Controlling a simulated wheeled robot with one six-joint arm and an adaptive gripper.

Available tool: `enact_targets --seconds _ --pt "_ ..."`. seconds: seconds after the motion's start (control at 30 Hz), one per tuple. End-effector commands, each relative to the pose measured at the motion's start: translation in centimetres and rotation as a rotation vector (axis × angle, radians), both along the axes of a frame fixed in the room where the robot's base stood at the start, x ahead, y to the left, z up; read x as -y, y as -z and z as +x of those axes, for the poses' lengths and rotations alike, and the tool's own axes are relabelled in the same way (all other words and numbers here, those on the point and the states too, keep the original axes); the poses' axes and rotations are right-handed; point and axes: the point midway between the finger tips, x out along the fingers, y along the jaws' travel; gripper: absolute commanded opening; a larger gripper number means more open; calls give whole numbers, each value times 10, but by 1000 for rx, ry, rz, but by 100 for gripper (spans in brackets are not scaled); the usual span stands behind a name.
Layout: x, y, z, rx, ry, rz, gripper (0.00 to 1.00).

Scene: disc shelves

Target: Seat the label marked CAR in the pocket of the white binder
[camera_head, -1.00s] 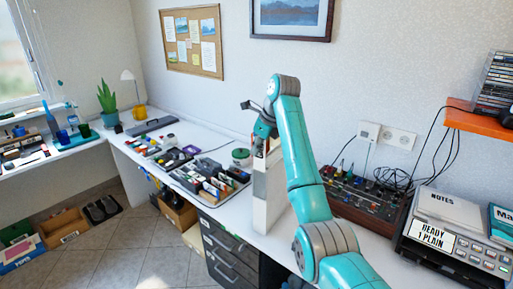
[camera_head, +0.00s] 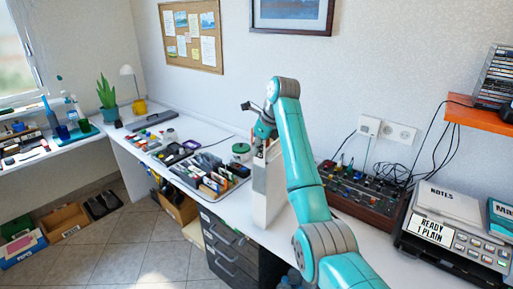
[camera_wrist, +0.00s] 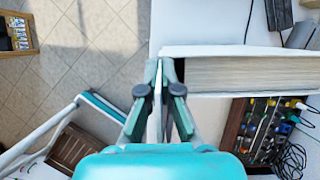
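The white binder (camera_head: 264,197) stands upright near the front edge of the desk, partly behind my arm. In the wrist view its white cover edge and page block (camera_wrist: 245,73) lie just right of my fingertips. My gripper (camera_wrist: 161,72) is closed around a thin pale card, the label (camera_wrist: 158,98), seen edge-on. Its marking cannot be read from here. In the head view my gripper (camera_head: 262,138) is at the binder's top, with the fingertips mostly hidden. The pocket does not show clearly, and I cannot tell whether the label touches it.
A tray of small items (camera_head: 232,180) lies left of the binder. A mixer (camera_head: 352,192) with cables is to the right, beside a label machine (camera_head: 455,240) reading "READY 1 PLAIN". Dark drawers (camera_head: 230,245) stand under the desk. Open floor (camera_head: 130,245) is at the left.

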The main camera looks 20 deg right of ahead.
Motion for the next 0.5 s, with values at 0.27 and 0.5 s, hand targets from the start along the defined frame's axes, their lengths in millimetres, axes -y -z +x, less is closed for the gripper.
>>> enact_targets --seconds 0.27,0.5 --pt "0 6 0 0 0 0 0" --pt "0 11 0 1 0 1 0"
